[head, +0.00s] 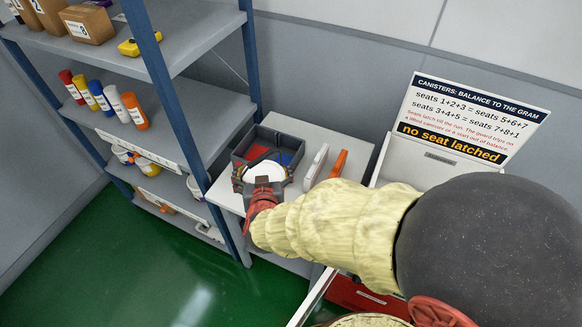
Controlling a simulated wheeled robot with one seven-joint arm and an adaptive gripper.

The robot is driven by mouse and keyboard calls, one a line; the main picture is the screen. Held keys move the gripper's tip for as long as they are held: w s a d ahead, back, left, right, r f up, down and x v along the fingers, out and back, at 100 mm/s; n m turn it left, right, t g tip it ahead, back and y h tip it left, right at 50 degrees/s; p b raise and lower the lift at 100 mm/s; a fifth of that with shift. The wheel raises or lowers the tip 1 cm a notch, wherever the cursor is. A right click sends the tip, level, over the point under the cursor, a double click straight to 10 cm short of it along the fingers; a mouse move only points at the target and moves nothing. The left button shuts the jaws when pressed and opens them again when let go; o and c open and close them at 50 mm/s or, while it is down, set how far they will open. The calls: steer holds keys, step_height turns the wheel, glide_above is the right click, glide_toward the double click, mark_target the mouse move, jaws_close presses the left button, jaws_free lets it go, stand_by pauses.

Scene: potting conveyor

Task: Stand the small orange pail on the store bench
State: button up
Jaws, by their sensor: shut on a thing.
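My gripper (264,178) is over the pale bench (228,196) between the shelf rack and the white machine. It is shut around a round, white-topped thing (263,172) that looks like a small pail. Its side is mostly hidden by the fingers, so I cannot make out an orange colour. It is at the near side of a dark open tray (297,138) with red and blue inside. I cannot tell whether it touches the bench or is held above it.
A white upright item (316,165) and an orange one (339,163) stand right of the tray. The blue-post rack (160,85) at left holds coloured bottles (101,95), white-topped tubs (148,166) and boxes (88,23). A sign (462,118) stands on the white machine. Green floor is clear.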

steer(key=w+a+f+b, duration=0.5)
steer(key=w+a+f, duration=0.2)
steer(key=w+f, duration=0.5)
steer(key=shift+a+f, duration=0.4)
steer(key=shift+f+b, duration=0.1)
steer(key=shift+b, duration=0.2)
steer(key=o, duration=2)
steer(key=shift+s+f, duration=0.15)
steer(key=shift+f, duration=0.05)
steer(key=shift+r, duration=0.1)
steer(key=p+v, duration=0.2)
steer(key=v, duration=1)
steer(key=shift+p, duration=0.4)
